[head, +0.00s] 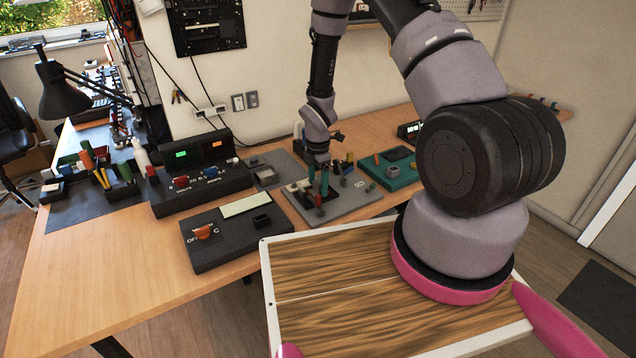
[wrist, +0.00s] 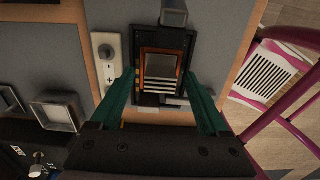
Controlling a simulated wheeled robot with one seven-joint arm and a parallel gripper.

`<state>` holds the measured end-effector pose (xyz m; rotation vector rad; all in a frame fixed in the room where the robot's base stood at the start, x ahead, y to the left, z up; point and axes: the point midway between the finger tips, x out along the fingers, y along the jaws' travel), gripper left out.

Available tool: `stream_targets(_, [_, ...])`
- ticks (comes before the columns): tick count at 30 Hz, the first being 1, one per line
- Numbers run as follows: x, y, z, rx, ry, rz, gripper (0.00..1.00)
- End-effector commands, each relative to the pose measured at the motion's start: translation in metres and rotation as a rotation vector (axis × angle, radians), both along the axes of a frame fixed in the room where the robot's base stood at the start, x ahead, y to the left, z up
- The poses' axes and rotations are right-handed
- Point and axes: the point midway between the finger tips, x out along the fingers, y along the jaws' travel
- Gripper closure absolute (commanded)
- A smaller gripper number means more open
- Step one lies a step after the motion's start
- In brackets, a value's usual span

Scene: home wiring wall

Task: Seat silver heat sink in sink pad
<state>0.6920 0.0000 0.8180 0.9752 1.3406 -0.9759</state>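My gripper (wrist: 158,74) has two green fingers, spread apart, pointing down at the bench. Between and just beyond the tips, the wrist view shows a finned, silver-striped block (wrist: 160,85), which looks like the silver heat sink. It has a copper-orange edge and lies within a dark frame (wrist: 165,45). I see no clear contact between the fingers and the block. In the head view my gripper (head: 322,183) is low over the grey board (head: 345,205), and its fingers hide part of what is there. I cannot tell which surface is the sink pad.
A grey square holder (wrist: 57,110) stands left of the fingers. A white dial strip (wrist: 107,62) is close by the left finger. A black switch box (head: 228,232), a lit console (head: 200,172) and a green box (head: 390,172) surround the board. Bare bench (head: 90,270) lies front left.

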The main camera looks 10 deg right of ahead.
Motion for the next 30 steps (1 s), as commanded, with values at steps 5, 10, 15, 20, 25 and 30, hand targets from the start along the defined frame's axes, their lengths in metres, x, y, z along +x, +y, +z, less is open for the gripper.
stream_targets(5, [0.000, 0.000, 0.003, 0.000, -0.001, 0.000, 0.21])
stream_targets(10, [0.002, 0.000, 0.025, 0.002, -0.005, -0.001, 0.21])
stream_targets(15, [0.001, 0.000, 0.061, 0.002, -0.005, 0.000, 0.21])
stream_targets(20, [0.001, 0.000, 0.089, 0.001, -0.004, 0.000, 0.21])
stream_targets(25, [0.000, 0.000, 0.105, 0.000, -0.001, -0.002, 0.21])
stream_targets(30, [0.000, 0.000, 0.108, 0.000, 0.001, -0.001, 0.21])
